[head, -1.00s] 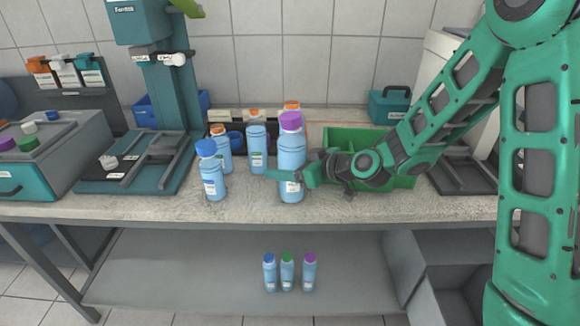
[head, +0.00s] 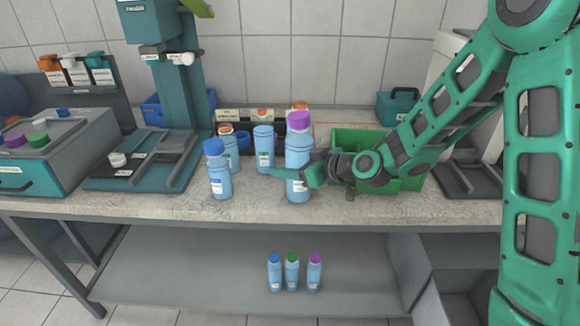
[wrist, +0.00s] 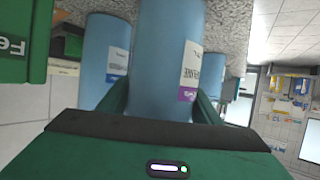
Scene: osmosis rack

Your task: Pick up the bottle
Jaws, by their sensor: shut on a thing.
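The purple-capped blue bottle (head: 298,150) stands upright over the worktop near the front edge in the head view. My green gripper (head: 300,176) reaches it from the right and is shut on its lower body. In the wrist view the bottle (wrist: 168,60) fills the middle between the two fingers (wrist: 165,105), with a white and purple label facing the camera. I cannot tell whether its base touches the worktop.
A green crate (head: 362,143) sits behind my forearm. A teal stand machine (head: 172,95) and a grey box with coloured caps (head: 50,150) are at left. Three small bottles (head: 293,272) stand on the lower shelf. Worktop (head: 150,208) is clear along the front left.

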